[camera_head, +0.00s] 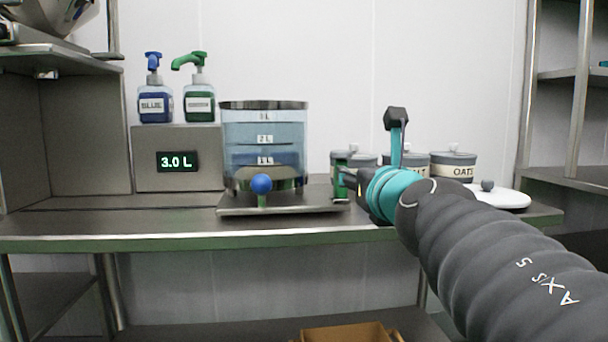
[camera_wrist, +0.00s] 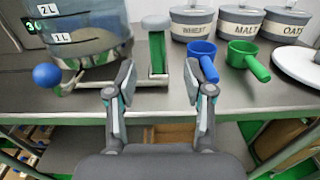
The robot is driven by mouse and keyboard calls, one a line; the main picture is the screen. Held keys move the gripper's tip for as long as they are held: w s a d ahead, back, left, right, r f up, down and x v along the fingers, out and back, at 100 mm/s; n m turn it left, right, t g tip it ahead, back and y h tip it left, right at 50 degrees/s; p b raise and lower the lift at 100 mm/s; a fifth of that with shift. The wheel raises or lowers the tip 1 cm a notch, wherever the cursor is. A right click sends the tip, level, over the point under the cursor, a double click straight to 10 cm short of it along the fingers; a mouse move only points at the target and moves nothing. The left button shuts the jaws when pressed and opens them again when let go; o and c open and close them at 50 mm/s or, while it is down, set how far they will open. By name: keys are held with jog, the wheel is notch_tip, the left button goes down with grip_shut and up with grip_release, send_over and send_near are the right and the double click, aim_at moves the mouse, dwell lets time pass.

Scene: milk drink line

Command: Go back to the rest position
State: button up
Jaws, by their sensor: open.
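My gripper (camera_wrist: 158,95) is open and empty in the wrist view, above the front part of the steel table (camera_head: 90,226). A green post with a pale round top (camera_wrist: 157,58) stands beyond and between its fingers; I cannot tell from this view how far apart they are. The tank stands on a steel base, holds bluish liquid, and has a blue ball knob (camera_head: 261,183) in front.
Wheat, malt and oats canisters (camera_wrist: 192,20) stand at the back. A blue scoop (camera_wrist: 203,58) and a green scoop (camera_wrist: 247,60) lie before them, with a white lid (camera_head: 500,197) at right. Blue and green pump bottles (camera_head: 198,100) stand on a box reading 3.0 L (camera_head: 178,145).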

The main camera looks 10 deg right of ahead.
jog(key=s+d+f+m+g+h, duration=0.25)
jog(key=d+m+h, duration=0.2)
jog(key=m, duration=0.65)
jog(key=s+d+f+m+g+h, duration=0.1)
jog(key=d+f+m+h, duration=0.3)
jog(key=m, duration=0.6)
jog(key=s+f+m+g+y+p, duration=0.25)
jog(key=s+f+m+g, duration=0.25)
jog(key=f+m, duration=0.5)
jog(key=s+a+f+m+g+y+p, duration=0.2)
jog(key=s+a+f+y, duration=0.1)
jog(key=a, duration=0.4)
jog(key=s+a+f+m+g+y+p, duration=0.2)
jog(key=s+a+f+y, duration=0.2)
jog(key=s+a+f, duration=0.2)
notch_tip(320, 180, down, 2)
jog(key=shift+s+a+y, duration=0.2)
jog(key=shift+a+y, duration=0.1)
jog(key=shift+a, duration=0.45)
